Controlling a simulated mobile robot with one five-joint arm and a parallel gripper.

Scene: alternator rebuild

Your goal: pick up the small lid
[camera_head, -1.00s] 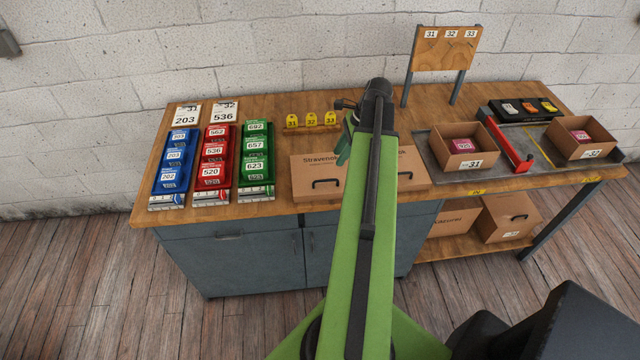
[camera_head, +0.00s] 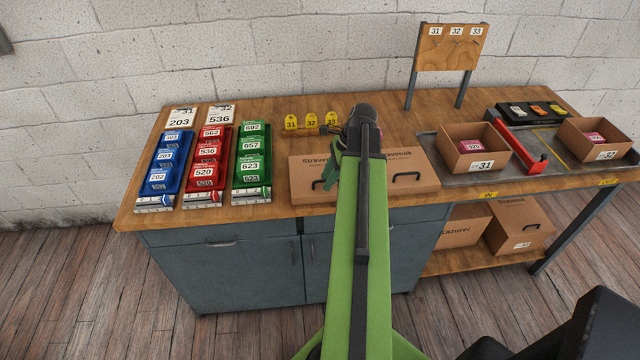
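My gripper (camera_head: 335,168) shows as a small green part beyond the dark wrist, over the middle of the workbench. The arm and wrist partly hide it, and I cannot tell whether its fingers are open or shut. Below and beside it are two flat brown cardboard pieces with dark handles, a left one (camera_head: 306,178) and a right one (camera_head: 418,172). My arm hides the middle where they meet. They may be lids or shallow boxes, and I cannot tell which is the small lid. I see nothing held.
Blue (camera_head: 164,164), red (camera_head: 208,162) and green (camera_head: 250,158) bins stand at left. Yellow numbered tags (camera_head: 311,120) are behind the gripper.

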